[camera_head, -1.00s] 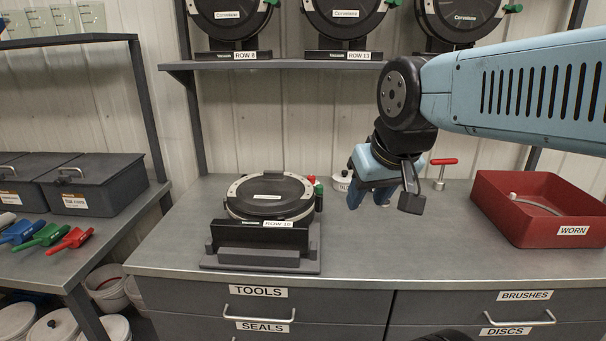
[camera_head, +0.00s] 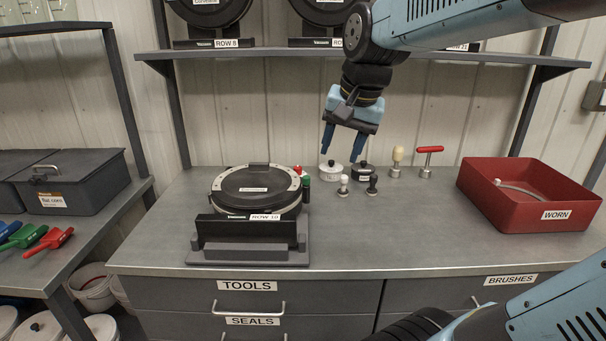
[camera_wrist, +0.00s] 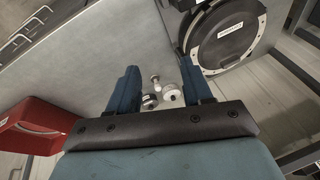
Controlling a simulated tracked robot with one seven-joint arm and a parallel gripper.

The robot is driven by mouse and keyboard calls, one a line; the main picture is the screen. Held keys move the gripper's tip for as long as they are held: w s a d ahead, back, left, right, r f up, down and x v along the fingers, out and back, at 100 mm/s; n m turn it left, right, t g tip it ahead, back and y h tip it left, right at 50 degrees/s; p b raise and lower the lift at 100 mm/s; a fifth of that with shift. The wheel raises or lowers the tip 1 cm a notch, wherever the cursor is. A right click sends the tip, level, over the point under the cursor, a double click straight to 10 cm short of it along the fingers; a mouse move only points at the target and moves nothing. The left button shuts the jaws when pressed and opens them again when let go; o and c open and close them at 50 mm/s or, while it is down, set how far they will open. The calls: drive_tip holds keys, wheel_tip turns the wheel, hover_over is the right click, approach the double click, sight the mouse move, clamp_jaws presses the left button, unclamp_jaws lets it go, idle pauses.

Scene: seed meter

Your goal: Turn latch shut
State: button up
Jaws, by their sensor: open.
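The seed meter (camera_head: 256,190), a round black disc housing with a pale rim, sits in a dark stand labelled ROW 10 (camera_head: 265,217) on the bench. At its right edge are a red knob (camera_head: 298,169) and a dark green handle (camera_head: 306,184); which one is the latch is not clear. My gripper (camera_head: 341,156) is open and empty, above the bench, to the right of the meter and apart from it. In the wrist view, the meter (camera_wrist: 229,38) is beyond the right finger of my gripper (camera_wrist: 159,72); its latch cannot be made out there.
Small knobbed tools, including a white-lidded one (camera_head: 331,171) and a black one (camera_head: 363,172), stand below and behind my gripper. A red-handled tool (camera_head: 428,150) and a red WORN bin (camera_head: 527,205) are to the right. A shelf (camera_head: 270,52) hangs above. The front middle bench is clear.

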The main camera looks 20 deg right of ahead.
drive_tip(key=w+m+g, duration=0.2)
drive_tip(key=w+m, duration=0.4)
drive_tip(key=w, duration=0.4)
drive_tip(key=m+g, duration=0.2)
drive_tip(key=m, duration=0.5)
hover_over(306, 176)
wheel_tip(306, 176, down, 2)
drive_tip(key=shift+m+h, duration=0.3)
drive_tip(key=shift+h, duration=0.1)
wheel_tip(306, 176, down, 14)
drive_tip(key=shift+s+r, duration=0.1)
drive_tip(key=shift+c, duration=0.4)
clamp_jaws()
drive_tip(key=shift+a, duration=0.2)
drive_tip(key=shift+d, duration=0.15)
